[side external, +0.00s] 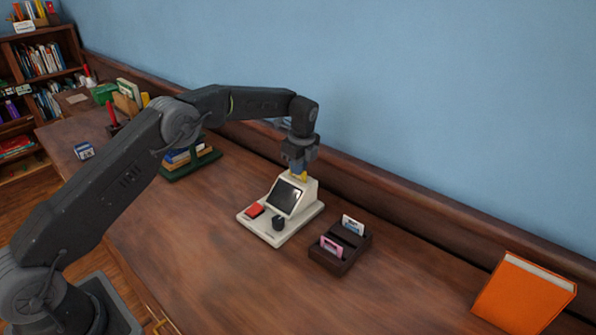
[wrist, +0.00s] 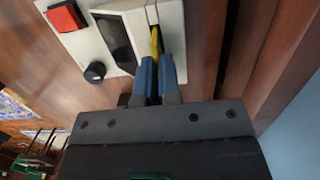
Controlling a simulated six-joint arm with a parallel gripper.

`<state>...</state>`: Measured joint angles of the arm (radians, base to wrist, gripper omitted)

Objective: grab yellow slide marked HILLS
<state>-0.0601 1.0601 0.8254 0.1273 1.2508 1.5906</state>
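The yellow slide (wrist: 155,41) stands on edge in the slot at the top of the white slide viewer (wrist: 118,14). In the side view a little of its yellow (side external: 301,176) shows at the top of the viewer (side external: 307,201). Its HILLS marking cannot be read. My gripper (wrist: 157,62) is over the viewer's top, with its two blue fingers close together on either side of the slide's near end. They look shut on it. In the side view my gripper (side external: 298,166) points down at the slot.
A dark slide holder (side external: 330,261) with a pink slide (side external: 331,247) and a white-blue slide (side external: 353,225) stands right of the viewer. An orange book (side external: 523,296) is at the far right. Books on a green stand (side external: 190,160) are behind left. The front desk area is clear.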

